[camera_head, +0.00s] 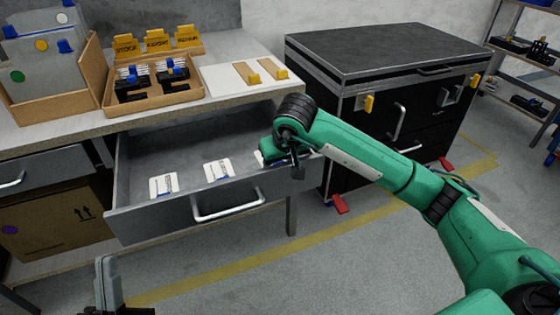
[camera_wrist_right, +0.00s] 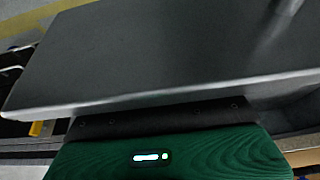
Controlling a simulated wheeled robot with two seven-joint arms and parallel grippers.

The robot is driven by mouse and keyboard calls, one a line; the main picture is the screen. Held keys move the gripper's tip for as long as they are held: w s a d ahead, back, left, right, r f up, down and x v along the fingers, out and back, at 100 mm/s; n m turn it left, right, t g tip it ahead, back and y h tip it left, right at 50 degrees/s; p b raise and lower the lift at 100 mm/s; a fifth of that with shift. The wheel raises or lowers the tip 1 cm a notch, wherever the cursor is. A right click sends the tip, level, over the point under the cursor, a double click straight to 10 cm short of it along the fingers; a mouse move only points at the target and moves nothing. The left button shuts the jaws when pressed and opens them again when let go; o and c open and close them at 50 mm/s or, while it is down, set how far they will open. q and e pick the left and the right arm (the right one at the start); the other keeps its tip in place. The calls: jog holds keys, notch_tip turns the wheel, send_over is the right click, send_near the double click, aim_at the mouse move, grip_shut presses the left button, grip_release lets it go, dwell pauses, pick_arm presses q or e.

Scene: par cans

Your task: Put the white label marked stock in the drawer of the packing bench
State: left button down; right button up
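The packing bench's drawer (camera_head: 160,222) is pulled open. Two white cards with dark and blue parts, one at the left (camera_head: 163,186) and one in the middle (camera_head: 218,169), lie on its floor. Part of a third white piece (camera_head: 262,163) shows by my right wrist. Their markings are too small to read. My right arm reaches over the drawer's right end; its gripper (camera_head: 294,172) is mostly hidden there, and its fingers and any grasp cannot be made out. My left gripper (camera_head: 108,283) is low at the left front, outside the drawer; its opening is unclear.
A cardboard tray (camera_head: 150,100) with dark clip-like items and yellow tags, one reading STOCK (camera_head: 126,46), stands on the bench (camera_head: 60,135). A white board (camera_head: 232,80) lies beside it. A black wheeled cabinet (camera_head: 385,48) is at the right. Floor in front is clear.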

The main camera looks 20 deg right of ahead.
pick_arm(q)
jog(key=shift+w, duration=0.15)
pick_arm(e)
jog(key=shift+r, duration=0.1)
pick_arm(q)
jog(key=w+d+f+g+p, duration=0.1)
jog(key=d+f+g+p, duration=0.1)
jog(key=f+g, duration=0.5)
notch_tip(320, 180, down, 3)
jog(key=shift+d+f+y, duration=0.15)
jog(key=shift+d+y, duration=0.15)
jog(key=shift+d, duration=0.4)
pick_arm(e)
jog(key=v, duration=1.2)
